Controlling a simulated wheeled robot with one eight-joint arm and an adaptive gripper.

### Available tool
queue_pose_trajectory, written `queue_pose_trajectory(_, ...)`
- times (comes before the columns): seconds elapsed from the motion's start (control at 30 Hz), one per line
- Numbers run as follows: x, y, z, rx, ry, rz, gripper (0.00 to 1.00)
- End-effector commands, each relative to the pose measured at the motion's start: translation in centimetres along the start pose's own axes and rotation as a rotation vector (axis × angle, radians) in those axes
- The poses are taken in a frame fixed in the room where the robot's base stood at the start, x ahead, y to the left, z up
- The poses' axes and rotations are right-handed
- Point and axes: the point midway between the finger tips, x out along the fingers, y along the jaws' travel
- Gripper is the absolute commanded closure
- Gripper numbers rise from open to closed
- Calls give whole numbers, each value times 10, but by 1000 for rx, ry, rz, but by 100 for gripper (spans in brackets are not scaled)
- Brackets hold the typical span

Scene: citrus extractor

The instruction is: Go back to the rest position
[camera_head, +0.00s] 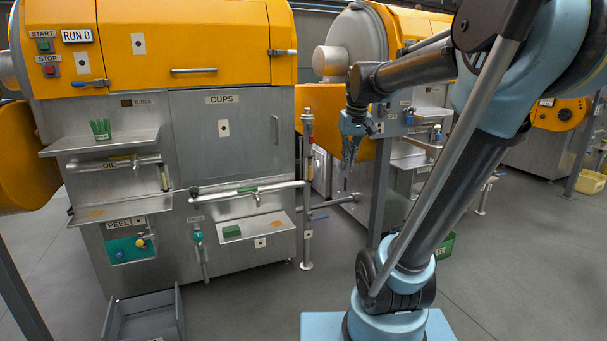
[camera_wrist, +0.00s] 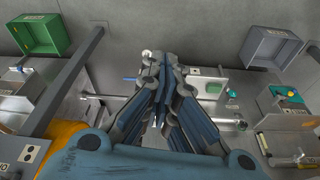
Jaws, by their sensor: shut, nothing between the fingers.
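My gripper (camera_head: 350,160) hangs pointing down at the end of my raised arm, in the aisle to the right of the orange and grey machine (camera_head: 235,140) in the head view. In the wrist view, my gripper (camera_wrist: 160,62) has its fingers together with nothing between them. No object touches it in either view. My arm stretches from the right side of the head view toward the middle.
The machine's shelf (camera_head: 105,142) holds a green item, and its lower shelf (camera_head: 255,228) a green block. A pipe post (camera_head: 307,190) stands near my gripper. A grey bin (camera_head: 145,315) sits on the floor. The wrist view shows a green crate (camera_wrist: 45,32). Open floor lies in front.

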Motion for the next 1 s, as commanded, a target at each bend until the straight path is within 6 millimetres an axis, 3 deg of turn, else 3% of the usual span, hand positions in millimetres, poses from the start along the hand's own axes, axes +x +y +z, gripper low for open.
queue_pose_trajectory(0.1,12,2,35,24,-7,8,100)
queue_pose_trajectory(0.7,91,3,194,139,-41,43,100)
queue_pose_trajectory(1.0,131,1,251,183,-55,57,100)
